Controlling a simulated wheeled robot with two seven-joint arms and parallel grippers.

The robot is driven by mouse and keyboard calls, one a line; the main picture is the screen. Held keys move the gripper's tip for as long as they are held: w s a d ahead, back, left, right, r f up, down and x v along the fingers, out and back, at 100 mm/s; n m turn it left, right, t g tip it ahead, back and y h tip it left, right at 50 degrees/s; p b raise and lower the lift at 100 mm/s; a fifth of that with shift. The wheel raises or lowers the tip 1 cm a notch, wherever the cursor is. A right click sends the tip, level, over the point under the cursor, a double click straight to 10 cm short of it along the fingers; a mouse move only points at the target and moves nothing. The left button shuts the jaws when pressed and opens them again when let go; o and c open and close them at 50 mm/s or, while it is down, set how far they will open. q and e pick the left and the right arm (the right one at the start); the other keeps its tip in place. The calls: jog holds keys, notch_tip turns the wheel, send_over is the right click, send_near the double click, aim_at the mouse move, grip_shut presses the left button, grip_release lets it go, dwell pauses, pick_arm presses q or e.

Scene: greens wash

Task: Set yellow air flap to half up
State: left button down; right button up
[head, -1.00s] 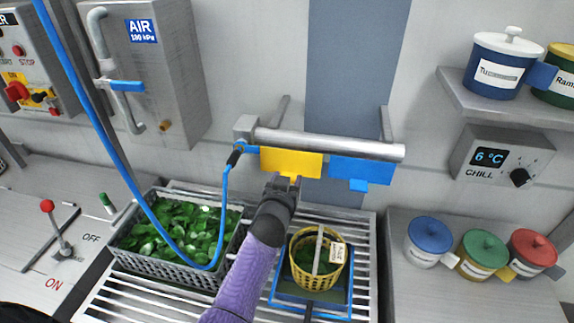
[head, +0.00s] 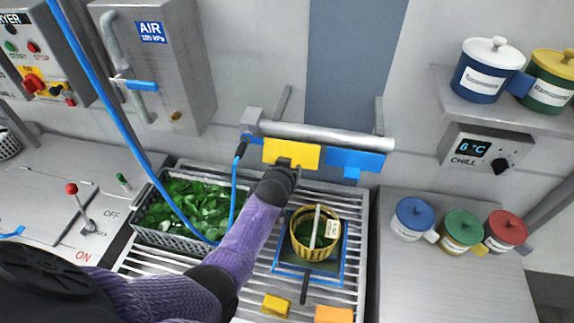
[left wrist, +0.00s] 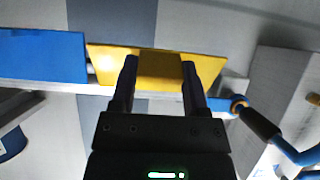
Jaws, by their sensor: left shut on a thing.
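The yellow air flap (head: 290,152) hangs from a grey horizontal pipe on the back wall, left of a blue flap (head: 355,161). It leans out from the wall; its exact angle is hard to read. My left gripper (head: 284,165) is at its lower edge. In the left wrist view the yellow flap (left wrist: 215,67) lies across the fingertips, with the blue flap (left wrist: 42,57) to the left. The left gripper (left wrist: 160,68) is shut on the yellow tab of the flap, one finger on each side. My right gripper is out of view.
Below the flaps, a grey crate of leaves (head: 155,236) and a yellow basket (head: 298,247) in a blue tray stand on a slatted rack. A blue hose (head: 95,85) hangs across the left. Lidded pots (head: 410,219) stand at the right.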

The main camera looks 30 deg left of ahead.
pick_arm(q)
jog(key=shift+c, duration=0.4)
grip_release()
jog(key=p+v, duration=0.3)
jog(key=v, duration=0.7)
